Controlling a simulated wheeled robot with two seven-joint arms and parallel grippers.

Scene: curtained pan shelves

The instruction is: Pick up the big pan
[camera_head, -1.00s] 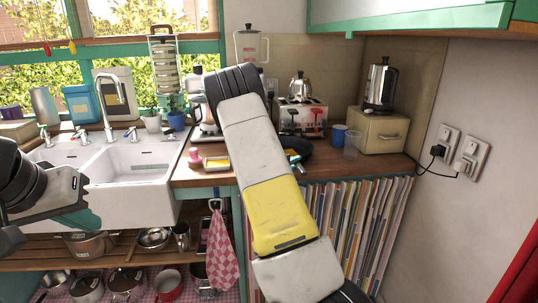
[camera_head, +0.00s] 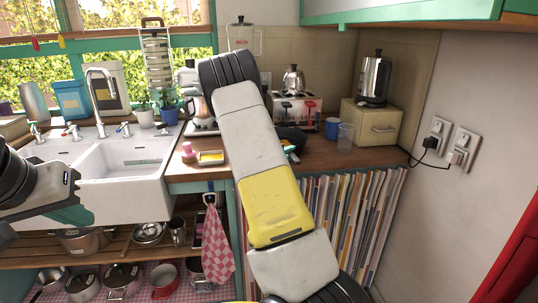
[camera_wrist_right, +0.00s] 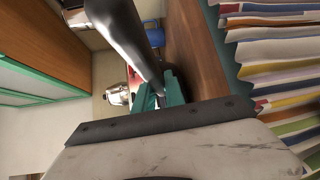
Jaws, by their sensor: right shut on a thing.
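My right arm crosses the middle of the head view and hides part of the counter. In the right wrist view my right gripper (camera_wrist_right: 163,90) has its teal fingers closed on a long dark thing (camera_wrist_right: 125,38), shaped like a handle. A dark piece also shows beside my arm in the head view (camera_head: 292,137). I cannot tell whether it belongs to the big pan.
The wooden counter (camera_head: 340,158) holds a toaster (camera_head: 297,112), blue cup (camera_head: 334,128), clear cup (camera_head: 345,137) and cream bread box (camera_head: 372,126). A checked towel (camera_head: 217,245) hangs below. Books (camera_head: 335,220) fill the space under the counter. The white sink (camera_head: 125,160) is at left.

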